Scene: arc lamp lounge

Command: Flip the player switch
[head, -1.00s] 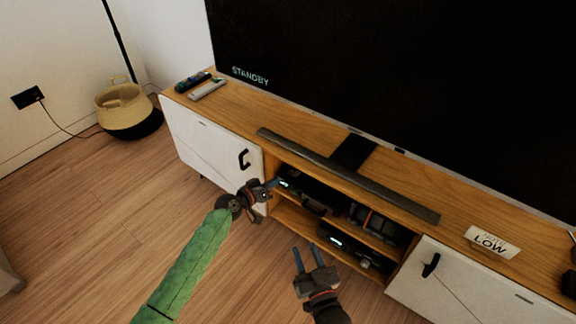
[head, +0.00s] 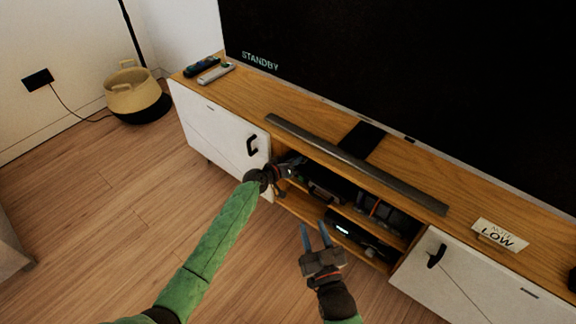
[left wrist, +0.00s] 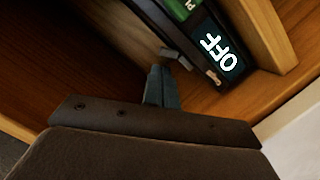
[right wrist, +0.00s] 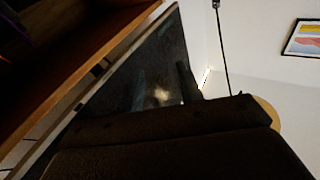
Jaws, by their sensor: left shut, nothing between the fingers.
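The player is a dark box on the upper shelf of the cabinet's open bay (head: 318,185). In the left wrist view its front (left wrist: 182,38) shows a green label and a lit display reading OFF (left wrist: 222,55). A small pale lever, apparently the switch (left wrist: 213,77), sits beside the display. My left gripper (left wrist: 162,82) is shut and empty, its fingertips just short of the player's front and to the left of the lever. In the head view my left gripper (head: 294,166) hides the player's left end. My right gripper (head: 314,232) is open and empty in front of the bay.
A second device with a lit display (head: 345,231) stands on the lower shelf. White doors (head: 225,140) flank the bay. A soundbar (head: 355,163), remotes (head: 215,73) and a LOW sign (head: 499,236) lie on top, below a TV reading STANDBY (head: 260,61). The floor in front is clear.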

